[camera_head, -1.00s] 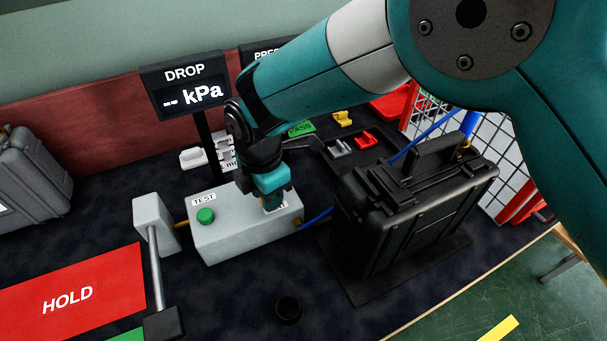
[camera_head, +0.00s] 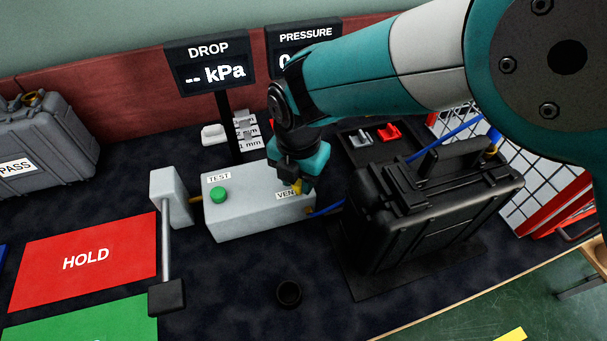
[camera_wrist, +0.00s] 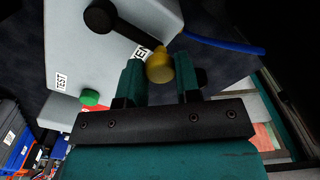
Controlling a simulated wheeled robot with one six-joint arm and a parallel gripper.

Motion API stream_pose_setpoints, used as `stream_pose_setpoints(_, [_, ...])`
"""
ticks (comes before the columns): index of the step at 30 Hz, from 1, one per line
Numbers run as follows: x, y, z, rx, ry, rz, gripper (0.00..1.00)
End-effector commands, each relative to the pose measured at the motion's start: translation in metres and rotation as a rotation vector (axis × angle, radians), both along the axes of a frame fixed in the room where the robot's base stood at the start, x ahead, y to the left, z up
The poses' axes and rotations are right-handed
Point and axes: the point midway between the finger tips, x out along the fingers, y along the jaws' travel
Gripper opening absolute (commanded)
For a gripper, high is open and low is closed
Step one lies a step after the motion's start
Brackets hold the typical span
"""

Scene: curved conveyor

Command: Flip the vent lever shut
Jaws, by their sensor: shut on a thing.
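The grey test box (camera_head: 245,220) stands on the dark bench top, with a green button (camera_head: 217,194) beside its TEST label. The VENT label (camera_head: 285,194) is partly hidden at its right end. My gripper (camera_head: 298,184) is over the right end of the box. In the wrist view, the vent lever's yellow knob (camera_wrist: 159,67) sits between the two teal fingers of my gripper (camera_wrist: 161,75), which is shut on it. The lever's black arm (camera_wrist: 125,29) runs from a round pivot towards the knob. In the head view my gripper hides most of the lever.
A black case (camera_head: 430,215) stands close right of the box, with a blue hose (camera_head: 328,209) between them. A grey post with a rod and black foot (camera_head: 166,297) stands left. A small black cup (camera_head: 288,292) is in front. Display screens (camera_head: 210,66) stand behind.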

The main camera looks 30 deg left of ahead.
Motion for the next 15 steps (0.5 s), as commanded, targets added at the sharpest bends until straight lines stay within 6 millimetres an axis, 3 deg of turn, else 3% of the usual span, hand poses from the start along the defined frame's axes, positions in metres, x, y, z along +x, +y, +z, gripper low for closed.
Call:
stream_pose_setpoints(11, [0.0002,0.0010,0.0016,0.003,-0.001,0.008,0.00])
stream_pose_setpoints(12, [0.0003,0.0009,0.0016,0.003,-0.001,0.007,0.33])
stream_pose_setpoints(15, [0.0003,0.0006,0.0013,0.002,-0.001,0.007,0.56])
